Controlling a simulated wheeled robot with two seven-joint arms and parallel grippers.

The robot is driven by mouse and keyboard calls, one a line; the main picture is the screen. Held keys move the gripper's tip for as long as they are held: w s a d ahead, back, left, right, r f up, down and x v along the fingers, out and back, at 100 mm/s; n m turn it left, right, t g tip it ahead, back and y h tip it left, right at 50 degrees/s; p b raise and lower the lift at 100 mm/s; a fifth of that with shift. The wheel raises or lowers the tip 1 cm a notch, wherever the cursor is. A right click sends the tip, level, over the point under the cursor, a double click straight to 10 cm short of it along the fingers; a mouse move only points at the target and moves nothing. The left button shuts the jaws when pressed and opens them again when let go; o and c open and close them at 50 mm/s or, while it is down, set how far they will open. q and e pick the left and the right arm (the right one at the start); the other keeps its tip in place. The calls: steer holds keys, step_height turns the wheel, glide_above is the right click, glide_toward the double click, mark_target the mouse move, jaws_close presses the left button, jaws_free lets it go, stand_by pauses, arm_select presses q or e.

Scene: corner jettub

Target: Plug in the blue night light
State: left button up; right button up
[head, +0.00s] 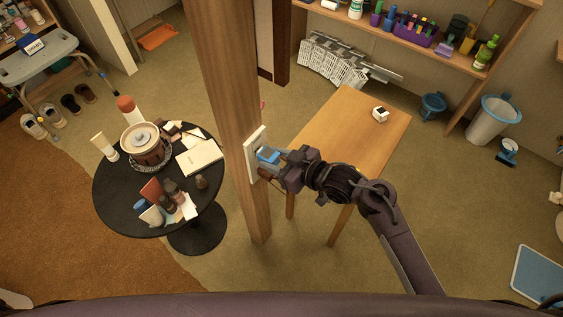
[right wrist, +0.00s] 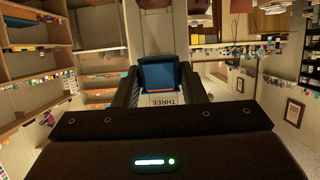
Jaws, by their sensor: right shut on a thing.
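The blue night light (head: 268,155) is between the fingers of my right gripper (head: 278,160), at the face of a white outlet plate (head: 253,155) on a wooden post. My right gripper is shut on it. In the right wrist view the blue night light (right wrist: 158,74) sits between the two dark fingers (right wrist: 158,90), with a pale surface lettered "THREE" (right wrist: 164,100) beside it. Its prongs are hidden, so I cannot tell whether they are in the socket. My left gripper is not in view.
The wooden post (head: 232,110) stands between a round black table (head: 120,205) crowded with bottles and a pot, and a wooden table (head: 350,130) holding a small white and black item (head: 380,114). The wooden table is otherwise mostly clear. A bin (head: 492,120) stands at the right.

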steer(key=shift+w+a, duration=0.2)
steer(key=shift+a, duration=0.05)
steer(key=shift+w+a+r, duration=0.1)
steer(key=shift+w+a, duration=0.05)
steer(key=shift+a, duration=0.05)
stand_by(1.1)
steer(key=o, duration=1.2)
steer(key=shift+w+a, duration=0.1)
steer(key=shift+a, duration=0.1)
steer(key=shift+c, duration=0.2)
steer(key=shift+d, duration=0.1)
